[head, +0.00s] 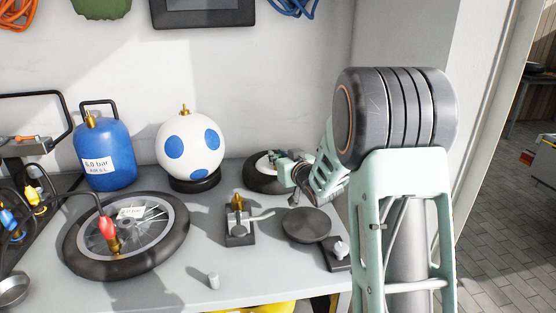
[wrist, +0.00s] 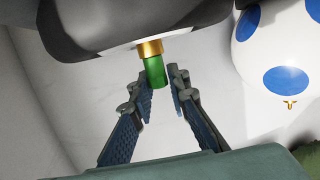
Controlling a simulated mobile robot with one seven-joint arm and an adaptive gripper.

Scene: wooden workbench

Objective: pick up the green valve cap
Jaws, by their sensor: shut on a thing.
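The green valve cap (wrist: 156,72) sits at the end of a brass valve stem (wrist: 149,47) in the wrist view. The stem comes out of a dark tyre (wrist: 85,30). My gripper (wrist: 160,84) has one finger on each side of the cap and is shut on it. The cap is still in line with the stem; I cannot tell whether it is apart from it. In the head view my gripper (head: 292,184) is at the small wheel (head: 258,182) at the back of the bench, and the cap is hidden there.
The white ball with blue spots (head: 190,140) stands left of the small wheel. A larger spoked wheel (head: 78,262), a blue tank (head: 105,155), a small lever fixture (head: 240,238), a round dark plate (head: 306,225) and a small white cylinder (head: 213,281) are on the grey bench.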

